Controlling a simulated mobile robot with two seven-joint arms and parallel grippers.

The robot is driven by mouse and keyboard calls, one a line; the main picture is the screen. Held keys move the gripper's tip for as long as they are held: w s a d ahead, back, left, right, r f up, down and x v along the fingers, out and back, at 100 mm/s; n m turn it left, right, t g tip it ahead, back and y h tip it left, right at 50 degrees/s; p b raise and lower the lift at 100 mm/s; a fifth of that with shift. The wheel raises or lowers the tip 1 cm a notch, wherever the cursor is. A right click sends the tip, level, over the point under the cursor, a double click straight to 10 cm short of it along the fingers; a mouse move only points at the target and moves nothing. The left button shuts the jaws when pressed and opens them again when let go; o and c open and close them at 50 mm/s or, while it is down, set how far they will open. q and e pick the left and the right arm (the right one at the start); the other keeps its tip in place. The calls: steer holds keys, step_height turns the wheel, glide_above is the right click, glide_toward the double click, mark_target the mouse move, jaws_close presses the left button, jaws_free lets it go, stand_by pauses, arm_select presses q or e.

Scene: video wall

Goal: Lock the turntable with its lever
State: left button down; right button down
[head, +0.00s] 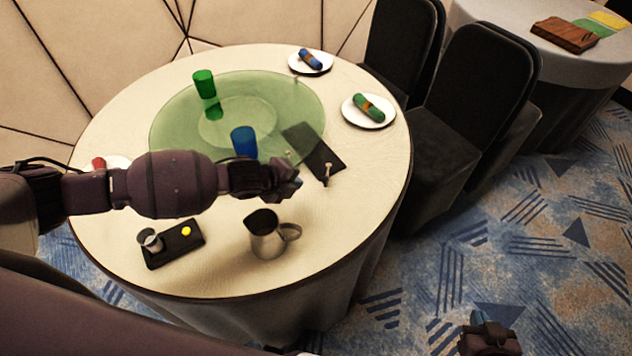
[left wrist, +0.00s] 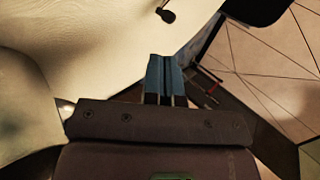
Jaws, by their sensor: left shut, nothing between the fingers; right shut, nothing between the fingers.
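The turntable (head: 290,100) is a translucent green disc on the round table (head: 358,215). A dark plate (head: 306,143) lies at its right front edge, with a small pale-tipped lever (head: 327,170) at the plate's near end. Which way the lever is set is hard to tell. My left gripper (head: 297,184) is shut and empty, left of and nearer than the lever, with a visible gap in the picture. Its fingers (left wrist: 165,78) show closed in the left wrist view. My right gripper (head: 480,320) is shut and empty, low over the carpet.
A green cup (head: 204,84) and a blue cup (head: 244,141) stand on the turntable. A metal jug (head: 266,240) and a black tray (head: 188,246) are at the table's front. Plates with rolled napkins (head: 369,107) sit at the right. Dark chairs (head: 455,130) stand beyond.

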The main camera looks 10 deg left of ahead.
arm_select(q)
steer(key=b+x, duration=0.1)
steer(key=x, duration=0.7)
steer(key=shift+w+d+f, duration=0.15)
steer(key=shift+w+f, duration=0.1)
steer(key=shift+f, duration=0.05)
steer(key=shift+w+d+f, duration=0.25)
steer(key=shift+w+f, duration=0.1)
steer(key=shift+d, duration=0.15)
